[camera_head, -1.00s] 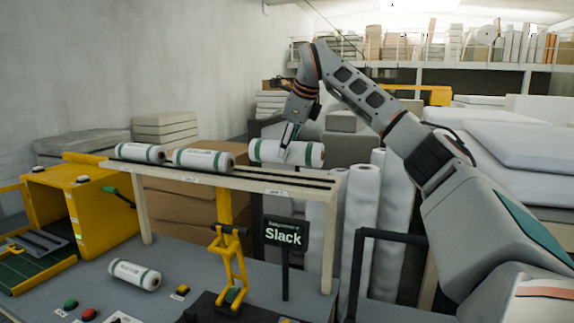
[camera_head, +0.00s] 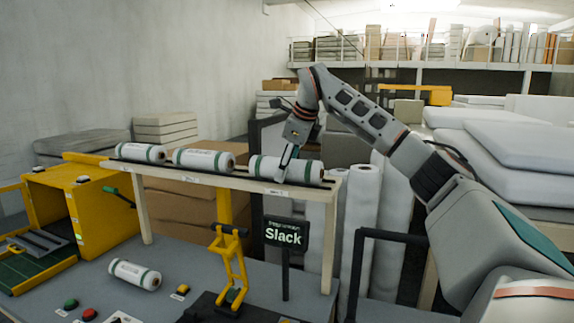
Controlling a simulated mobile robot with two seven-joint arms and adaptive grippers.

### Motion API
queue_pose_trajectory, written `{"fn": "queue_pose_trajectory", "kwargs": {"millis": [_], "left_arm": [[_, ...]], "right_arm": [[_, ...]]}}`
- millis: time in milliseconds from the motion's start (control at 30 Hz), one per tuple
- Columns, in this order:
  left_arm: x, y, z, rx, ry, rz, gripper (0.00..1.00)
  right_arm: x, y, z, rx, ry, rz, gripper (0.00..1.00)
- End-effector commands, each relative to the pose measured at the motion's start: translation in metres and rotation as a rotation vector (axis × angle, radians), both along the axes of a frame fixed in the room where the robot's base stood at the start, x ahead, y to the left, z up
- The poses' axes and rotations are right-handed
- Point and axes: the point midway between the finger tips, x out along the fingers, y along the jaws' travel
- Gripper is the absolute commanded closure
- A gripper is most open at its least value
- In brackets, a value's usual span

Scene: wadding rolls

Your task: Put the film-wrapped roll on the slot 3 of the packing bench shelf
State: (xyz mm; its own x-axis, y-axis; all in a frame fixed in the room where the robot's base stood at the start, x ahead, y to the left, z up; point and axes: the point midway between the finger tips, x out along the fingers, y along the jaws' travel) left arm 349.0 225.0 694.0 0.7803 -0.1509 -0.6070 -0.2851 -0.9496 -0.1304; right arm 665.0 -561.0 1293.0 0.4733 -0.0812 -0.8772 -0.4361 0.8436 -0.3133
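A white film-wrapped roll with green bands (camera_head: 304,172) is at the right end of the packing bench shelf (camera_head: 215,178), at or just on its surface. My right gripper (camera_head: 285,170) is at this roll from above, with a finger against its front side; the roll hides the other finger. Two similar rolls lie on the shelf to the left, one in the middle (camera_head: 204,161) and one at the left end (camera_head: 140,153). Another similar roll (camera_head: 134,275) lies on the bench top. My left gripper is not in view.
A "Slack" sign (camera_head: 284,235) stands below the shelf front. A yellow machine (camera_head: 108,225) is at the left. Tall white rolls (camera_head: 362,215) stand behind the shelf's right end. A dark frame (camera_head: 385,235) rises at the right.

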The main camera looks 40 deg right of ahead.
Motion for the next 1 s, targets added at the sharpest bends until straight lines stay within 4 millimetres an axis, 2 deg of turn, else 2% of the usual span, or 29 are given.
{"fn": "queue_pose_trajectory", "kwargs": {"millis": [233, 367, 800, 1000], "left_arm": [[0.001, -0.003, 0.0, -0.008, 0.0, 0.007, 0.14], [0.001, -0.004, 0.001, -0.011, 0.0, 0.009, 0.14], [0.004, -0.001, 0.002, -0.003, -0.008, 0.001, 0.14], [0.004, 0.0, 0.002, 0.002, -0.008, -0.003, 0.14]], "right_arm": [[0.0, 0.0, 0.001, 0.0, 0.0, 0.0, 0.37], [-0.002, 0.0, 0.008, -0.001, -0.003, 0.0, 0.37], [-0.042, 0.007, 0.081, -0.001, -0.004, 0.0, 0.37], [-0.053, 0.009, 0.102, -0.002, -0.002, 0.0, 0.37]]}}
